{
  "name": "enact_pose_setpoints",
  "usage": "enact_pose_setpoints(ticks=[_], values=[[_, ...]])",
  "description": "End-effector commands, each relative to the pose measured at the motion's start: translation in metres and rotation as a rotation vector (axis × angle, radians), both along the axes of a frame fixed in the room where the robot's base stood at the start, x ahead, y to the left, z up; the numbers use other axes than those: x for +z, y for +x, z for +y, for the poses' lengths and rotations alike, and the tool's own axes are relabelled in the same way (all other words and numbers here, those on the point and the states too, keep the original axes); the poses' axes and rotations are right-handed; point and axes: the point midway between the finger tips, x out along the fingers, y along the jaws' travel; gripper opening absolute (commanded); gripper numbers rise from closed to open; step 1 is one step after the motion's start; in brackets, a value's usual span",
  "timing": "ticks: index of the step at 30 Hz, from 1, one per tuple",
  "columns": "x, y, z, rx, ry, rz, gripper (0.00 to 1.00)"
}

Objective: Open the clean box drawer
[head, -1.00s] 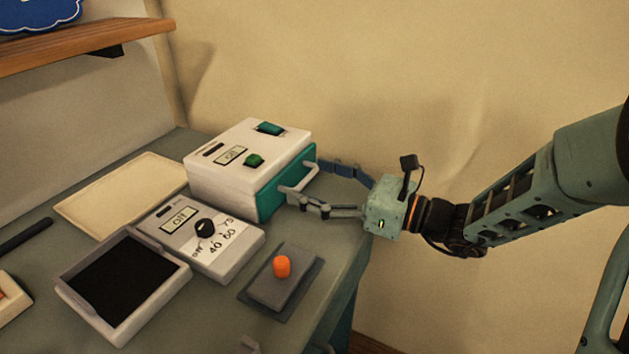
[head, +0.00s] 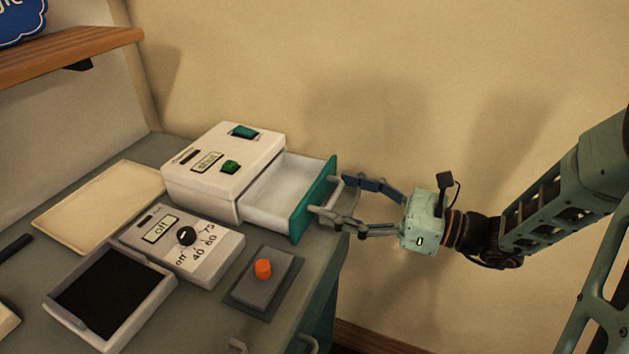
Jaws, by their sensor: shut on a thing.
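The clean box (head: 200,178) is a white box with green switches on its top, at the back of the grey-green table. Its drawer (head: 277,190) is pulled out to the right, and its empty-looking white inside shows. The drawer has a green front (head: 316,205) with a light grey handle (head: 337,198). My gripper (head: 345,203) is at the handle, with one finger on the near side and one on the far side, shut on it. The exact contact at the fingertips is partly hidden.
A white device with a black dial (head: 186,236) and a black-floored tray (head: 75,328) stand in front of the box. A grey block with an orange knob (head: 263,268) sits near the table's right edge. A cream board (head: 95,207) lies left. A wooden shelf (head: 75,55) hangs above.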

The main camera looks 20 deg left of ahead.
Motion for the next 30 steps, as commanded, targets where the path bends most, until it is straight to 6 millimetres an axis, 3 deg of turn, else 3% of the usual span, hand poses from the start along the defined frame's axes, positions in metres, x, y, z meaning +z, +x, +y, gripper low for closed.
enact_pose_setpoints(ticks=[10,11,13,23,30], values=[[0.001,0.003,-0.008,-0.010,0.001,-0.004,0.28],[0.001,0.003,-0.008,-0.010,0.001,-0.004,0.72],[0.001,0.003,-0.007,-0.009,0.001,-0.004,0.80],[0.000,0.001,-0.009,-0.006,0.001,-0.002,0.80],[0.000,-0.001,-0.047,-0.011,0.001,-0.002,0.80]])
